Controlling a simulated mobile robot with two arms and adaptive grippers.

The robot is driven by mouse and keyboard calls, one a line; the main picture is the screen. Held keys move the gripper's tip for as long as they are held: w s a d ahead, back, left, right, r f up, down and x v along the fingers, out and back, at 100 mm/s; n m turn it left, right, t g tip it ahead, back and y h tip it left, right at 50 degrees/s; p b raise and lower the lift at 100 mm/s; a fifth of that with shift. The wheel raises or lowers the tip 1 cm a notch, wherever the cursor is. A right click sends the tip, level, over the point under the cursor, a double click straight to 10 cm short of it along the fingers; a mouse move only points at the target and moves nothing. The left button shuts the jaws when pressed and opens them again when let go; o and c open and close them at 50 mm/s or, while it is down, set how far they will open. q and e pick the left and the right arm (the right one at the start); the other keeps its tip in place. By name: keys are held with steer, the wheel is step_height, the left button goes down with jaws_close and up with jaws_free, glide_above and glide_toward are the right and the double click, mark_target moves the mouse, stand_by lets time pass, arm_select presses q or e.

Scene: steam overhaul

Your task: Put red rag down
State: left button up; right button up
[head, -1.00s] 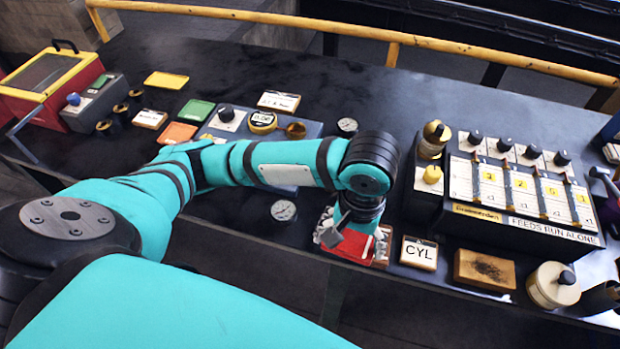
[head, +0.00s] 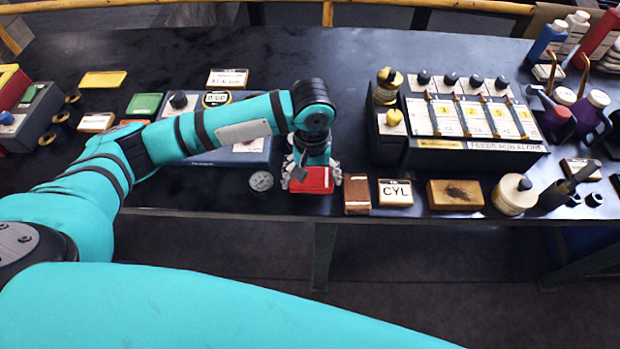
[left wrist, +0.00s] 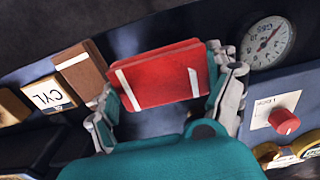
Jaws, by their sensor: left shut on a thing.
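The red rag (head: 315,181) is a flat folded red block with white stripes, at the front edge of the dark bench in the head view. My left gripper (head: 312,176) is shut on it from above. In the left wrist view the red rag (left wrist: 160,76) sits between the two fingers of my left gripper (left wrist: 170,90), one at each side. Whether the rag's underside touches the bench cannot be told. My right gripper is not in view.
A brown block (head: 357,196), a CYL plaque (head: 395,192) and a wooden block (head: 455,194) stand right of the rag. A gauge (head: 261,181) lies to its left. Behind are a grey-blue panel (head: 228,157) and a black feeder box (head: 440,155). The bench's front edge is close.

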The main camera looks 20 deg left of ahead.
mark_target(310, 182)
arm_select(q)
steer(key=shift+w+a, duration=0.2)
steer(key=shift+w, duration=0.1)
steer(key=shift+f, duration=0.3)
steer(key=shift+f+p, duration=0.4)
steer(key=shift+f, duration=1.2)
steer(key=o, duration=1)
steer(key=shift+r, duration=0.1)
step_height(310, 182, up, 12)
steer(key=shift+r+b, duration=0.1)
steer(key=shift+b, duration=0.55)
